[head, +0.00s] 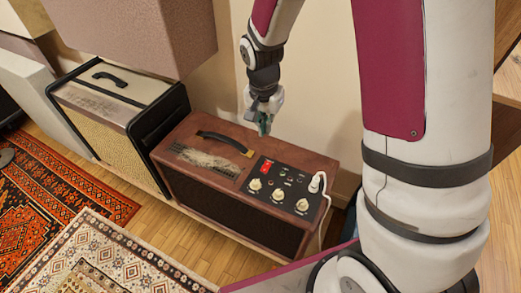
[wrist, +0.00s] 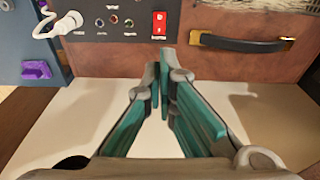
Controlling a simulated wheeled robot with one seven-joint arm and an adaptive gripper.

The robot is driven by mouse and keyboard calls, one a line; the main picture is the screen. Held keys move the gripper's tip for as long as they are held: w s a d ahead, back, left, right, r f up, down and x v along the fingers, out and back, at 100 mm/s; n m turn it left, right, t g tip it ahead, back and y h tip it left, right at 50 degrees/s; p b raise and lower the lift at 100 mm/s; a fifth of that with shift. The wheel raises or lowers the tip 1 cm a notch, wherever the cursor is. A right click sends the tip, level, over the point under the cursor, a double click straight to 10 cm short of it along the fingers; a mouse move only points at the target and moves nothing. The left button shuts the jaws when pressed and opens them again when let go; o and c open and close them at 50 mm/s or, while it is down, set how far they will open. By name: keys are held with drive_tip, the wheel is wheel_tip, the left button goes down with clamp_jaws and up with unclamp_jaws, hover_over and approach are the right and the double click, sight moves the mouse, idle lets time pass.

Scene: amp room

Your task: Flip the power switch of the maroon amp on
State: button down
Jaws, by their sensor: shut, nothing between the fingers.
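The maroon amp (head: 185,180) stands on the floor near the wall, with a worn patch and a black handle on top. Its dark control panel (head: 277,190) has several cream knobs, a white plug and a red power switch (head: 266,168). The red switch also shows in the wrist view (wrist: 160,23), beyond the fingertips. My gripper (head: 264,128) is above the back edge of the amp, apart from the switch. In the wrist view its teal-padded fingers (wrist: 161,70) are together and empty. I cannot tell the switch's position.
A cream-topped amp (head: 110,92) stands to the left, and a large brown box (head: 150,35) is above and behind. The wall (head: 315,70) is close behind the maroon amp. A white cable (head: 324,215) hangs from the plug. Patterned rugs (head: 100,255) lie in front.

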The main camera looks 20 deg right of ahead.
sight(266, 162)
drive_tip(key=shift+w+f, duration=0.2)
drive_tip(key=shift+f, duration=0.55)
drive_tip(key=shift+w+f, duration=0.2)
drive_tip(key=shift+f, duration=0.5)
drive_tip(key=f+b, duration=0.1)
drive_tip(key=f, duration=0.3)
drive_tip(key=f+b, duration=0.2)
drive_tip(key=f, duration=0.3)
drive_tip(key=w+d+f+b, duration=0.1)
drive_tip(key=f, duration=0.4)
drive_tip(key=shift+b, duration=0.3)
drive_tip(key=shift+w, duration=0.1)
